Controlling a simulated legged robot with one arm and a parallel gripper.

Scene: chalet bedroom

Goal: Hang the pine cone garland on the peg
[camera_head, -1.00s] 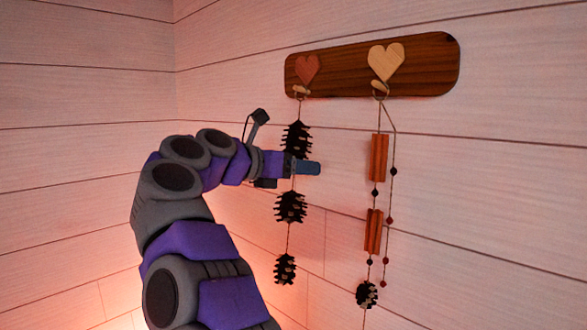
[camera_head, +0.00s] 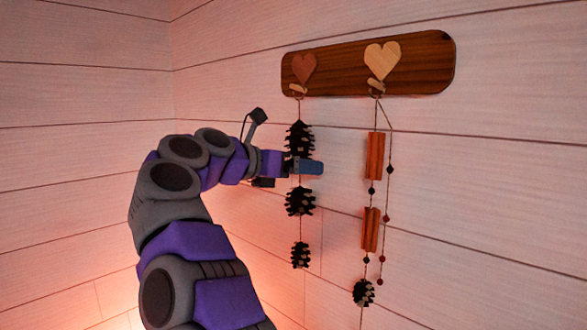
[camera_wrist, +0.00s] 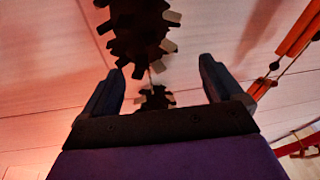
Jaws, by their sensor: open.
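The pine cone garland (camera_head: 300,201) hangs straight down from the left peg (camera_head: 298,89), under the red heart on the wooden board (camera_head: 335,70). It has three dark cones on a cord. My gripper (camera_head: 308,168) is at the height between the upper and middle cones. In the wrist view my gripper (camera_wrist: 158,85) is open, with its fingers apart and a cone of the garland (camera_wrist: 140,35) in front of and between them. A lower cone shows partly behind the gripper's edge. I cannot tell whether a finger touches the cord.
A second garland (camera_head: 371,230) with orange-brown pieces, beads and a cone hangs from the right peg (camera_head: 376,87), under the pale heart. It also shows at the right of the wrist view (camera_wrist: 298,38). Bare plank wall lies left of the board.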

